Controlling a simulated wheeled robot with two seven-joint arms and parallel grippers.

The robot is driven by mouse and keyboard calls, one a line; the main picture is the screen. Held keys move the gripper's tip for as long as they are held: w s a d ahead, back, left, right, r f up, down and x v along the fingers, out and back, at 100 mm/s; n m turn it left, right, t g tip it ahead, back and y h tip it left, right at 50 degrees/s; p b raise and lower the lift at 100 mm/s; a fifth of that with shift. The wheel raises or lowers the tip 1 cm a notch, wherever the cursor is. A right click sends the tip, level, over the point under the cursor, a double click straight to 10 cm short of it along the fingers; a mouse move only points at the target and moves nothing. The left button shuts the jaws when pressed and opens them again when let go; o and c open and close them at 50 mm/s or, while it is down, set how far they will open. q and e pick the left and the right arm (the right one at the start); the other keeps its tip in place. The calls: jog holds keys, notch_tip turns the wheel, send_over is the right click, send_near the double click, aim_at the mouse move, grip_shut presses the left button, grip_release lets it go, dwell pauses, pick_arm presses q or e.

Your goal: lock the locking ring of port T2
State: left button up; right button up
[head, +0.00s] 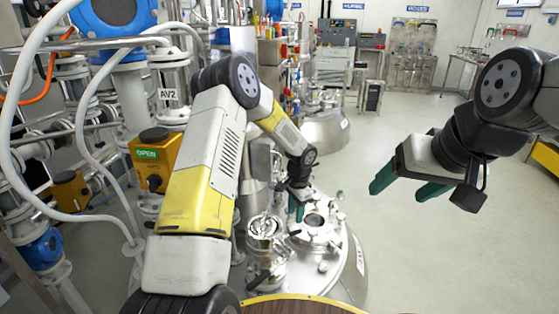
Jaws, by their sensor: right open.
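The steel lid (335,262) of the nearest vessel, low in the middle of the head view, carries several ports and fittings. One fitting with a bright metal top (264,228) stands at its left, and a round port with a dark centre (314,221) is further right. I cannot read a T2 label or make out which part is its locking ring. My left gripper (296,212) points down at the lid between these two, its green fingers small and partly hidden; whether they touch anything is unclear. My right gripper (397,193) is open and empty, right of the vessel.
Pipes, hoses and a yellow valve box marked OPEN (154,158) crowd the left. Another steel vessel (322,130) stands behind. A cabinet (336,68) and a wall panel (411,52) are at the back. The floor (400,260) on the right is clear.

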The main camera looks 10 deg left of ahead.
pick_arm(q)
jog(key=s+a+r+n, duration=0.1)
jog(key=s+a+r, duration=0.1)
jog(key=r, duration=0.6)
jog(key=s+a+r+n+t, duration=0.1)
jog(key=s+a+r+n, duration=0.1)
jog(key=s+r, duration=0.3)
jog(key=s+a+r+n+t, duration=0.1)
jog(key=s+a+r, duration=0.1)
jog(key=r, duration=1)
jog(key=shift+s+n, duration=0.3)
jog(key=shift+s, duration=0.55)
jog(key=shift+a+r, duration=0.1)
